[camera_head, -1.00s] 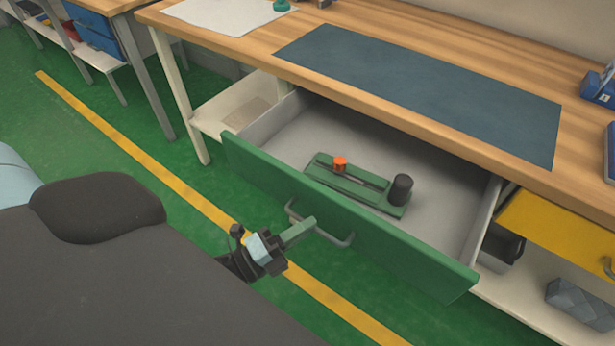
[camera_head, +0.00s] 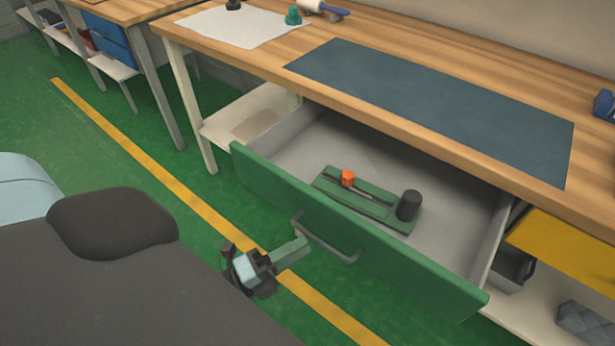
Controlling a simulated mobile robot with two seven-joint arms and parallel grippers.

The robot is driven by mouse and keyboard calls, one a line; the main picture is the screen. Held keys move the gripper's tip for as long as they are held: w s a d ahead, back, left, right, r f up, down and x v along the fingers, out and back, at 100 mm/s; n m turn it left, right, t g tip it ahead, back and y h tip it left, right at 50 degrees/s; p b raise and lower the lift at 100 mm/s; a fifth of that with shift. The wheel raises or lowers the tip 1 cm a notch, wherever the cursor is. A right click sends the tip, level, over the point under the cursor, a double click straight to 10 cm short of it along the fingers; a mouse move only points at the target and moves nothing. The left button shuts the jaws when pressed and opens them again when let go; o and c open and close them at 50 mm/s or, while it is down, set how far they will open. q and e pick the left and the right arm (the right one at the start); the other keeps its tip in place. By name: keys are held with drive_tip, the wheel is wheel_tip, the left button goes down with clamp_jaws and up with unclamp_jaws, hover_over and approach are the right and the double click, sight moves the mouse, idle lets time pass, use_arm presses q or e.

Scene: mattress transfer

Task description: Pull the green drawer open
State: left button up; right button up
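The green drawer (camera_head: 362,238) under the wooden workbench stands pulled well out, its grey interior exposed. Its grey bar handle (camera_head: 328,243) is on the middle of the green front. My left gripper (camera_head: 298,246) is in front of the drawer, with its pale green fingers pointing at the left part of the handle. The fingertips lie close to the handle and look just clear of it; whether they touch is hard to tell. The gap between the fingers cannot be made out. My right gripper is not in view.
Inside the drawer lies a green tray (camera_head: 372,207) with an orange-topped piece (camera_head: 347,178) and a black cylinder (camera_head: 409,205). A yellow drawer (camera_head: 565,250) is at the right. The workbench (camera_head: 240,55) holds a dark blue mat (camera_head: 440,105).

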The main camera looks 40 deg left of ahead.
use_arm(q)
drive_tip(key=shift+b+v, duration=0.3)
drive_tip(key=shift+v, duration=2.05)
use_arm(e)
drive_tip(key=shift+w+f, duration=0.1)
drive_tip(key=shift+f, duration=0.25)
